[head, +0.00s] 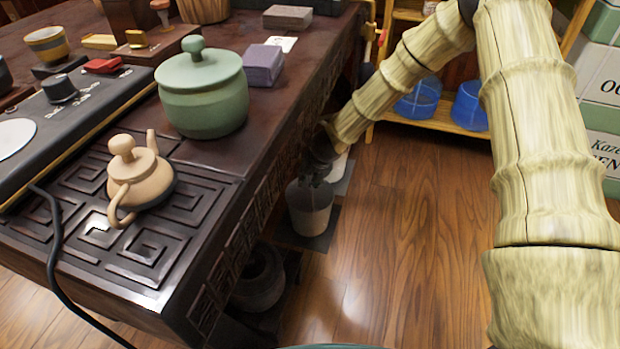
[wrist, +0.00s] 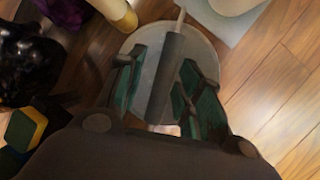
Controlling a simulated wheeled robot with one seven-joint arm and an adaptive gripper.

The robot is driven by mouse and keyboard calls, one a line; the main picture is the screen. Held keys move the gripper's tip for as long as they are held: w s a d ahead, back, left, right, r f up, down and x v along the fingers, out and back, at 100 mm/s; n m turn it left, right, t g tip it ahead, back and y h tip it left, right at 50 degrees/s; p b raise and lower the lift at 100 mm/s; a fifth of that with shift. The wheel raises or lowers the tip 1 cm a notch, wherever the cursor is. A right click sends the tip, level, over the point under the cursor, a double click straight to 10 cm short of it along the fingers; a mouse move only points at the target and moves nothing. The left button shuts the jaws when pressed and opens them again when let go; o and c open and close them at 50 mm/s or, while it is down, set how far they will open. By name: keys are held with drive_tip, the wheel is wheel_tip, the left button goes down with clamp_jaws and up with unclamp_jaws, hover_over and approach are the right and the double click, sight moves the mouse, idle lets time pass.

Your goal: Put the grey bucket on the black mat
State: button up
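The grey bucket (head: 311,208) is below my gripper beside the table, dark at the top and pale lower down. In the wrist view I look down on its round grey top (wrist: 150,40), with the dark handle grip (wrist: 166,75) standing across it. My gripper (head: 318,172) is over the bucket. In the wrist view its green-padded fingers (wrist: 160,85) are apart on either side of the handle grip, with a gap on the left. A dark mat (head: 322,240) shows around the bucket's base; I cannot tell whether the bucket touches it.
The carved table (head: 265,195) stands close on the left, with a dark round pot (head: 260,280) under its edge. A white vessel (head: 338,166) on a grey mat (head: 346,180) is just behind the bucket. Blue buckets (head: 470,105) sit on a shelf. Floor on the right is clear.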

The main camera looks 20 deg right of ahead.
drive_tip(key=p+v, duration=0.5)
drive_tip(key=v, duration=0.7)
drive_tip(key=shift+p, duration=0.3)
